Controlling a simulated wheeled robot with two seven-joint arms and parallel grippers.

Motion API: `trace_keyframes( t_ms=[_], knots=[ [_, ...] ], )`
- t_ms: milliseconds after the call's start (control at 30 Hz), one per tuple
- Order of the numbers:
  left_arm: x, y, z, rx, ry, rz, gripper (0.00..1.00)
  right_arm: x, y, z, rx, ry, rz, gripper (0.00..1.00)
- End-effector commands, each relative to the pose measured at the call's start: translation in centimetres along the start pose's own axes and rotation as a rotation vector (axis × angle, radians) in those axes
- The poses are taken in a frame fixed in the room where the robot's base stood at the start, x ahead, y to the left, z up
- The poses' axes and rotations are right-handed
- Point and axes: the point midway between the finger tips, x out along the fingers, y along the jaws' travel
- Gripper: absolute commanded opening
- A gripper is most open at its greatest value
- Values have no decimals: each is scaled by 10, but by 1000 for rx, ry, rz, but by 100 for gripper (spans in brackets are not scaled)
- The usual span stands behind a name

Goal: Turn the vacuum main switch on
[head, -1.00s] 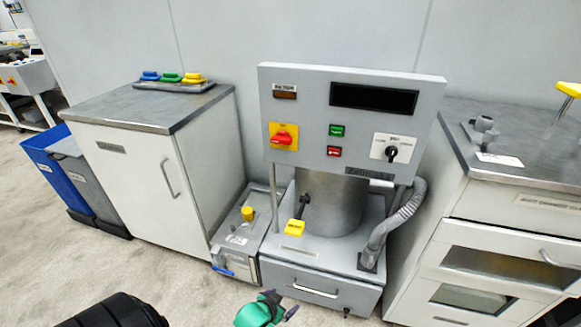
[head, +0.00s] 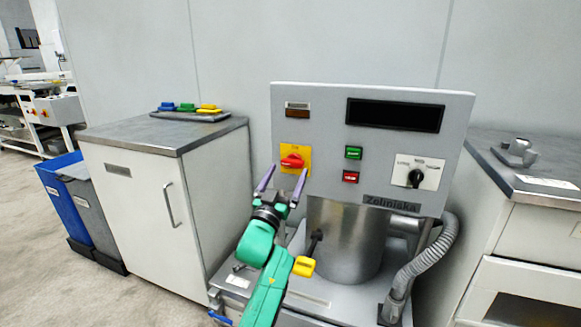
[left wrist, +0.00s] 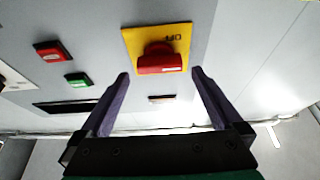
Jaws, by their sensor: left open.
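The vacuum main switch is a red rotary knob (head: 292,161) on a yellow plate (head: 303,151) at the left of the grey control panel (head: 320,130). In the left wrist view the red knob (left wrist: 159,60) lies crosswise on its yellow plate, with lettering that seems to read OFF beside it. My left gripper (head: 283,172) is open just in front of and below the knob. In the left wrist view its two purple fingers (left wrist: 160,78) stand apart, one on each side of the knob, with no contact seen. My right gripper is not in view.
The panel also has a green button (head: 353,153), a red button (head: 350,177), a black selector (head: 416,178) and a dark display (head: 394,115). A yellow-handled lever (head: 304,266) stands below, near my left arm. A ribbed hose (head: 425,260) is at the right.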

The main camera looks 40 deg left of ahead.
Motion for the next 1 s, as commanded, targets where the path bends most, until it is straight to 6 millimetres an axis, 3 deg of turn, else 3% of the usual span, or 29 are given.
trace_keyframes(
  t_ms=[100,200,467,667,1000],
  knots=[
    [23,0,0,-1,1,-1,100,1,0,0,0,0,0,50],
    [33,0,0,0,-1,-1,100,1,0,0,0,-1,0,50],
    [36,0,1,0,-2,0,100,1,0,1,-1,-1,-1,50],
    [35,0,1,0,-2,0,27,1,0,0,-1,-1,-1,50],
    [35,0,1,37,-4,15,24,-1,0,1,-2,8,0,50]
  ],
)
